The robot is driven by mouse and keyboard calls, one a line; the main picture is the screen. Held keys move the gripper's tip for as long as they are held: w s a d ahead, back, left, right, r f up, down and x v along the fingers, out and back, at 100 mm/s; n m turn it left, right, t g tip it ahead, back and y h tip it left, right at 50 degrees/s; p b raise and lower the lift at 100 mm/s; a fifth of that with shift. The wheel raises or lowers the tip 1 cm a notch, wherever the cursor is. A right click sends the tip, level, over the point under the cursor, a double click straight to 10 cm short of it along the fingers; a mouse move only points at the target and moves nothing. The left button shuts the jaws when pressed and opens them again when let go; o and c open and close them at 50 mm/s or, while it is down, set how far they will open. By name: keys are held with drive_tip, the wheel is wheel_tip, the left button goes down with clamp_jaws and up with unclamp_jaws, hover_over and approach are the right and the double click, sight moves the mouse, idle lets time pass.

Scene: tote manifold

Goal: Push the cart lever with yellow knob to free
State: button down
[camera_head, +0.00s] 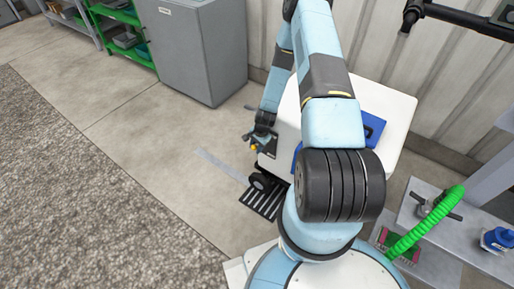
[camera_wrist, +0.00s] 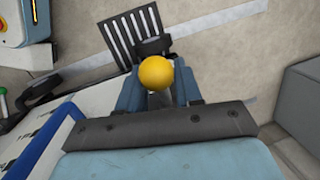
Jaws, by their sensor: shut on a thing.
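The yellow knob (camera_wrist: 156,73) of the cart lever shows in the wrist view, right at the fingertips of my gripper (camera_wrist: 158,88). The gripper's blue fingers sit on both sides of it and are shut on it. In the head view the knob (camera_head: 253,147) is a small yellow spot at the end of my gripper (camera_head: 259,141). The white cart (camera_head: 289,122) stands behind and beside the arm, with a black wheel (camera_head: 261,181) at its lower left. My arm hides much of the cart. The lever's shaft is mostly hidden, so its angle cannot be told.
A black slotted grate (camera_head: 265,199) lies on the floor by the wheel. A grey cabinet (camera_head: 192,50) and a green shelf (camera_head: 124,38) stand at the back left. A bench (camera_head: 462,232) with a green hose (camera_head: 428,222) is at the right. The floor at the left is clear.

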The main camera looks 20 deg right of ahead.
drive_tip(key=c, duration=1.1)
unclamp_jaws()
drive_tip(key=shift+c, duration=0.2)
drive_tip(key=shift+o, duration=0.2)
drive_tip(key=shift+r, duration=0.2)
wheel_tip(320, 180, up, 13)
drive_tip(key=s+d, duration=0.1)
drive_tip(key=d, duration=0.1)
drive_tip(key=shift+d, duration=0.25)
drive_tip(key=shift+s, duration=0.1)
drive_tip(key=shift+r, duration=0.1)
